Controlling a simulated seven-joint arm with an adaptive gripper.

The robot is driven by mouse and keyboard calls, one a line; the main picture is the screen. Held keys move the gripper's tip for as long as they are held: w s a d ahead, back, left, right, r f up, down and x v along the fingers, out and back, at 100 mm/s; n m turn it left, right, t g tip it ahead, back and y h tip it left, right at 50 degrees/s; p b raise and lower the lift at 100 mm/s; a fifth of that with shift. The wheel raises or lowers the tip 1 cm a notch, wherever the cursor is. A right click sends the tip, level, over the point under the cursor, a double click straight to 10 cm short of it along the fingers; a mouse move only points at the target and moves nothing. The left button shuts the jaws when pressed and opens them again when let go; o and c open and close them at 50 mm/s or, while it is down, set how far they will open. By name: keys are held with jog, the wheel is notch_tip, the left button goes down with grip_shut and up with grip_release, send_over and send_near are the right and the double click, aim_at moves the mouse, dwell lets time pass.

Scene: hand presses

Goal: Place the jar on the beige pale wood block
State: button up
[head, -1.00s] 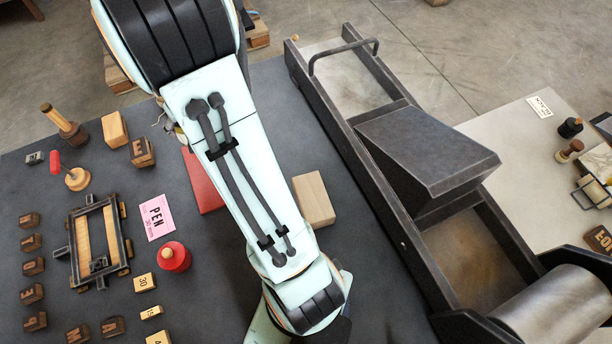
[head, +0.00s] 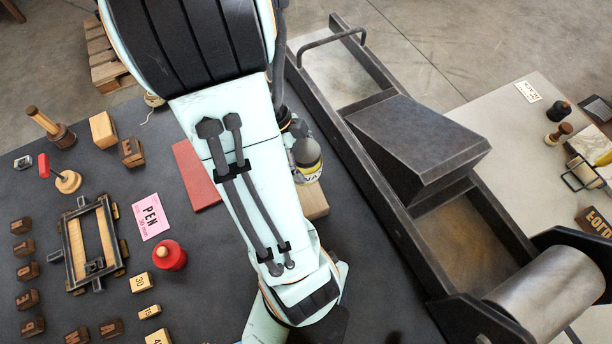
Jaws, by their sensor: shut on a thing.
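The jar (head: 309,174), with a yellow and white label with dark letters, shows in the head view just right of my forearm. My gripper (head: 300,138) is mostly hidden behind my arm; its dark parts show at the jar's upper end, and it is shut on the jar. The pale wood block (head: 314,204) lies on the dark table just below the jar in the picture, partly covered by my arm. The jar overlaps the block's far edge in view. I cannot tell whether they touch.
The long dark press bed (head: 372,135) with its wedge-shaped block (head: 415,145) stands close on the right. A red flat block (head: 195,172) lies left of my arm.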

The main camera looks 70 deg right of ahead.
notch_tip(320, 180, down, 7)
jog(key=shift+f, duration=0.15)
dwell(0.4)
jog(key=o, duration=1.2)
jog(key=shift+f, duration=0.15)
jog(key=shift+o, duration=0.2)
